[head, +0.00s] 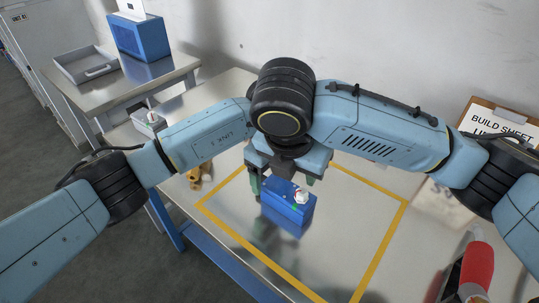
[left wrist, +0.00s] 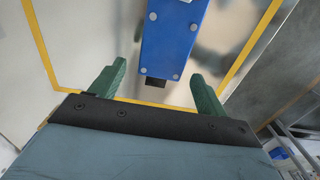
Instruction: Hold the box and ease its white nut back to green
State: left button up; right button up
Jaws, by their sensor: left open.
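A blue box (head: 288,204) lies on the bench inside a yellow taped outline, with a white nut (head: 301,197) on it and a little green beside the nut. The nut's exact turn is too small to read. My left gripper (head: 284,183) hangs over the box, its green fingers apart. In the left wrist view the box (left wrist: 172,45) is ahead, its near end between the open fingers (left wrist: 158,80), with gaps at both sides. Its far part is cut off by the picture's top. My right gripper does not show; only my right arm enters from the right.
A red-handled object (head: 478,268) is at lower right. A build sheet clipboard (head: 500,122) is at the back right. The taped area is otherwise clear.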

pick_arm(q)
jog(key=shift+f, duration=2.3)
jog(key=c, duration=1.2)
